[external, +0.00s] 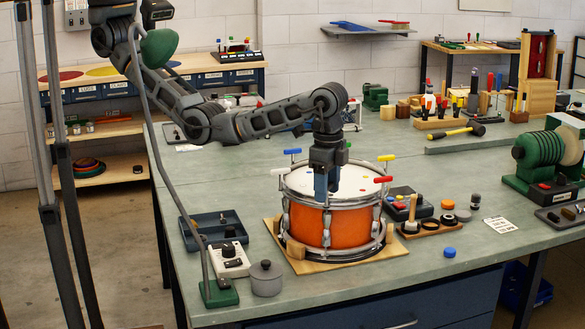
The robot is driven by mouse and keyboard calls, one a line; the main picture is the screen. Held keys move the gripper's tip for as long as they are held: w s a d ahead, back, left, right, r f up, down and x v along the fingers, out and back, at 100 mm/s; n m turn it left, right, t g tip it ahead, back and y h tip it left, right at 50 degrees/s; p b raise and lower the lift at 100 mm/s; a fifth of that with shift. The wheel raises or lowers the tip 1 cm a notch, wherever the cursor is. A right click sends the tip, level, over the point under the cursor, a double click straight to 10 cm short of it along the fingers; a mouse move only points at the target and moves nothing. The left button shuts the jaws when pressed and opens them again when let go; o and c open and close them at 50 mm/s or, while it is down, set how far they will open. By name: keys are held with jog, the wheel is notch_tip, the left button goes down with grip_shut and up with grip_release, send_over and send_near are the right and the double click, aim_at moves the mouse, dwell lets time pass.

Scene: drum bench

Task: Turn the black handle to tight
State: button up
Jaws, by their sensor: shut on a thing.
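An orange snare drum (308,225) with a white head stands on a wooden board on the bench. Coloured T-handles sit around its rim: blue (293,151), yellow (387,157), red (383,179) and others. My gripper (321,196) points straight down at the near side of the rim, its fingers at the drum's front edge. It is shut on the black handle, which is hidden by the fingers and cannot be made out. The handle's angle cannot be told.
A white control box (229,262) and a grey lidded pot (266,278) stand left of the drum. A dark tray (213,228) lies behind them. A wooden holder (433,226) and a blue cap (449,252) are at right. Bench space in front is clear.

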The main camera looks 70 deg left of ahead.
jog(key=m, duration=0.6)
jog(key=shift+r, duration=0.1)
jog(key=m, duration=0.6)
jog(key=shift+m, duration=0.4)
jog(key=m, duration=1.1)
jog(key=shift+d+m, duration=0.1)
jog(key=shift+m, duration=0.3)
jog(key=shift+r, duration=0.1)
jog(key=o, duration=1)
jog(key=shift+o, duration=0.2)
